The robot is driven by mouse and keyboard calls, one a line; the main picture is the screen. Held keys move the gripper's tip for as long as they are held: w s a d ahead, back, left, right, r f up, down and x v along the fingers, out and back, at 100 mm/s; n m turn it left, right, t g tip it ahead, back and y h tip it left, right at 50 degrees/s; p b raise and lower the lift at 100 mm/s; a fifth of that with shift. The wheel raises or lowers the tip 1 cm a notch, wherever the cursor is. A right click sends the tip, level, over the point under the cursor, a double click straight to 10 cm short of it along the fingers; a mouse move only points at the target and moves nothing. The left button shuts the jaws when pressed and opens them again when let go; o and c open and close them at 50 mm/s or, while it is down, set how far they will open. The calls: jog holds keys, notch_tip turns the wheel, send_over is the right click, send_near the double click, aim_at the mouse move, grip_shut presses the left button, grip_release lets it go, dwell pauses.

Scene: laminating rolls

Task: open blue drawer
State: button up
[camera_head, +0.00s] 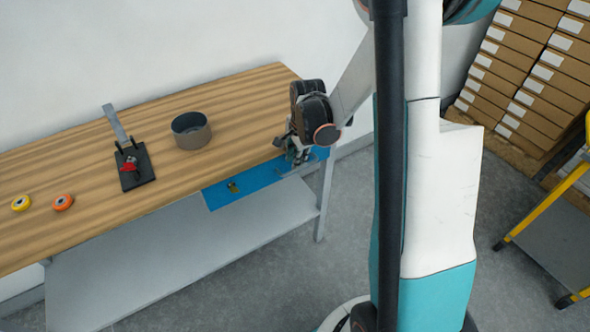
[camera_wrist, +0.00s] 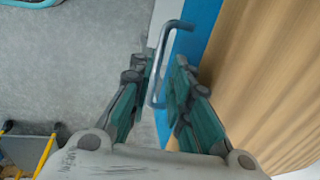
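The blue drawer (camera_head: 222,194) is under the front edge of the wooden workbench, and its front looks flush with the bench. My gripper (camera_head: 299,158) is at the right part of the drawer front. In the wrist view my gripper (camera_wrist: 162,72) is open, with one finger on each side of the handle. I cannot tell whether either finger touches it.
On the workbench (camera_head: 245,110) are a grey round container (camera_head: 191,136), a black lever tool (camera_head: 135,174), and yellow (camera_head: 21,203) and orange (camera_head: 62,202) rolls. A grey shelf (camera_head: 170,265) lies below. Stacked boxes (camera_head: 525,80) and a yellow-framed stand (camera_head: 545,212) are at right.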

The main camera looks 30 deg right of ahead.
aim_at(295, 171)
jog(key=f, duration=0.2)
jog(key=w+f+b, duration=0.1)
jog(key=f, duration=0.2)
jog(key=shift+b, duration=0.3)
grip_shut()
